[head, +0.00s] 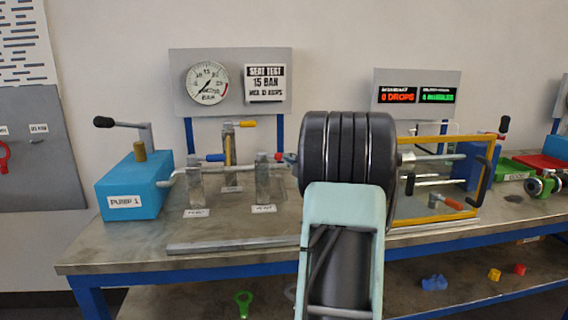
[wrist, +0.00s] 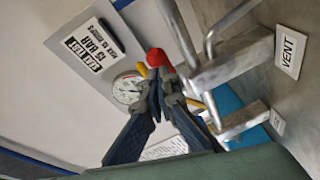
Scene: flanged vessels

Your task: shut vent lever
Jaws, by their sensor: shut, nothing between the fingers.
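The vent lever's red grip (head: 280,156) shows in the head view beside the top of the grey vent post (head: 263,182), just left of my black wrist. In the wrist view the red grip (wrist: 157,58) is right at my fingertips; I cannot tell whether they touch it. The vent post (wrist: 232,62) is to its right, near the VENT label (wrist: 290,51). My gripper (wrist: 160,78) is shut, with its dark fingers together and nothing between them. In the head view my wrist and arm hide most of the gripper.
The blue pump (head: 134,188) stands at the left of the bench. A post with a yellow lever (head: 245,124) and another with a blue lever (head: 215,157) stand near the vent post. A gauge board (head: 232,80) is behind. A yellow frame (head: 432,221) is at right.

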